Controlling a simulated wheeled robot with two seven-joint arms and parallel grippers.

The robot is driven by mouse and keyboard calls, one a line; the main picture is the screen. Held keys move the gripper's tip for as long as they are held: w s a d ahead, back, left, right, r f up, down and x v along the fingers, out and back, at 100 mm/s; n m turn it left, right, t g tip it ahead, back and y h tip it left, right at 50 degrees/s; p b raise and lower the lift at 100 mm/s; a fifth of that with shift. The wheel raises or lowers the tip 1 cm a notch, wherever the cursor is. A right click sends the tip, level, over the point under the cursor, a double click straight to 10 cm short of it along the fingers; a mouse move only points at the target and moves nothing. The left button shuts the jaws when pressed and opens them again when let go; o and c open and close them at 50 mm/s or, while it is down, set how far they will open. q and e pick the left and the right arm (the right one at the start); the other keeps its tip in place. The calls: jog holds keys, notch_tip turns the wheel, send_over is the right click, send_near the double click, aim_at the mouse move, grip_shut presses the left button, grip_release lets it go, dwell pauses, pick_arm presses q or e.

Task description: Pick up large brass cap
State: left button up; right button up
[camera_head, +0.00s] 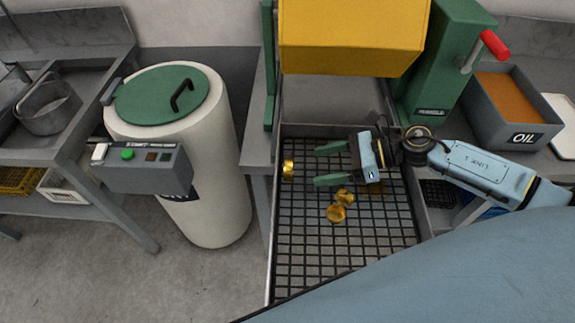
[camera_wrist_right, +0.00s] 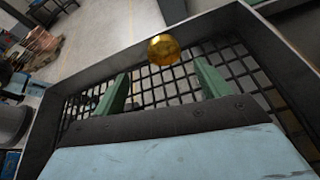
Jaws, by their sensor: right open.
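A shiny brass cap (camera_head: 288,171) sits at the left edge of the black mesh tray. The brass cap (camera_wrist_right: 163,49) ahead of the fingers in the wrist view, near the tray wall, appears to be this one. Two more brass pieces, one (camera_head: 345,196) close behind another (camera_head: 337,212), lie on the mesh below my right gripper in the head view. I cannot tell for sure which is the large cap. My right gripper (camera_head: 316,166) is open and empty above the mesh, its green fingers pointing left, apart from the cap. My left gripper is not in view.
The tray's grey rim (camera_head: 271,225) surrounds the mesh. A yellow machine housing (camera_head: 350,35) overhangs its back. A green press with a red handle (camera_head: 494,44) and an oil bin (camera_head: 520,135) stand right. A white drum (camera_head: 213,190) stands left. The front mesh is clear.

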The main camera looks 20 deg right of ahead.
aim_at(295, 177)
jog(key=shift+w+a+f, duration=0.2)
jog(key=shift+w+a, duration=0.2)
jog(key=shift+a, duration=0.2)
jog(key=shift+w+a+f, duration=0.1)
jog(key=shift+a+f, duration=0.05)
jog(key=shift+a, duration=0.1)
jog(key=shift+w+a+f, duration=0.2)
jog(key=shift+w+a, duration=0.1)
jog(key=shift+a, duration=0.2)
jog(key=p+x, duration=0.1)
jog(key=x, duration=0.2)
jog(key=shift+w+a+f, duration=0.15)
jog(key=shift+w, duration=0.2)
jog(key=shift+w+a+f, duration=0.1)
jog(key=shift+a, duration=0.15)
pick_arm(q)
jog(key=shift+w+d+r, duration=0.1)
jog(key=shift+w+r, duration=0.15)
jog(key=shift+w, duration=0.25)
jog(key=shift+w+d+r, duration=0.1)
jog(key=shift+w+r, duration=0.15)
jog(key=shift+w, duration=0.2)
pick_arm(e)
jog(key=c, duration=1)
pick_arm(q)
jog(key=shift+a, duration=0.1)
pick_arm(e)
jog(key=shift+c, duration=0.3)
